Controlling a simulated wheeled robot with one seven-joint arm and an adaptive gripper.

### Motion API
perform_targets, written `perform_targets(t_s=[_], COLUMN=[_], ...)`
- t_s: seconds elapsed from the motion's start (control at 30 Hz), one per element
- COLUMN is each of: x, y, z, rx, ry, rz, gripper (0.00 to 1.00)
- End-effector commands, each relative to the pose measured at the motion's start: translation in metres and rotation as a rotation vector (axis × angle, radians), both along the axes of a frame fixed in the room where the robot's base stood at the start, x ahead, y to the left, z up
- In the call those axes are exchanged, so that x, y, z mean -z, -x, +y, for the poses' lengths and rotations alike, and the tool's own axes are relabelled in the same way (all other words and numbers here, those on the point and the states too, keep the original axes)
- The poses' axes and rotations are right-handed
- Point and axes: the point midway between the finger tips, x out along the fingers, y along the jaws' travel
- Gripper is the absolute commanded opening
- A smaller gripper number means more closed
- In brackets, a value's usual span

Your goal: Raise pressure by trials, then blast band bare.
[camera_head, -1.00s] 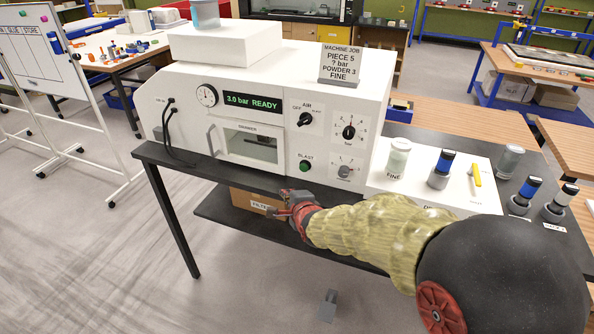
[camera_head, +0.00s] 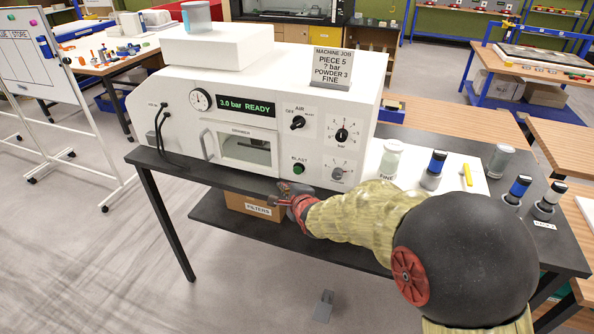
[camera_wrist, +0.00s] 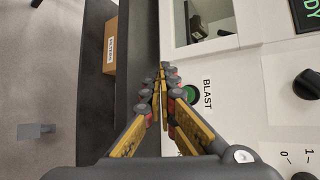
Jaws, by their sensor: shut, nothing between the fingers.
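The white blasting machine (camera_head: 270,88) stands on a black bench. Its display (camera_head: 246,107) reads "3.0 bar READY", and a round gauge (camera_head: 200,100) sits left of it. The front has an AIR knob (camera_head: 297,122), a bar dial (camera_head: 342,134), a lower knob (camera_head: 338,174) and a green BLAST button (camera_head: 298,169). A windowed drawer (camera_head: 246,149) looks closed; its contents are unclear. My gripper (camera_head: 280,199) is shut and empty, low before the panel near the button. In the wrist view its fingertips (camera_wrist: 162,72) are beside the green button (camera_wrist: 191,94), with no clear contact.
The job card (camera_head: 331,67) reads piece 5, ? bar, powder 3, fine. A FINE jar (camera_head: 390,158), blue-banded containers and a yellow tool (camera_head: 467,175) stand right of the machine. A FILTERS box (camera_head: 252,205) is on the lower shelf. Two black cables hang at the machine's left.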

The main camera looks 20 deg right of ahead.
Motion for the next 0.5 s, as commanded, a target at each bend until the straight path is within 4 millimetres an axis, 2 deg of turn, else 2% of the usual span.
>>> perform_targets(t_s=[0.23, 0.5], x=[-0.002, -0.001], y=[-0.026, -0.041], z=[-0.020, -0.030], rx=[0.002, 0.000], ry=[0.001, 0.001], rz=[0.001, -0.001], gripper=[0.00, 0.00])
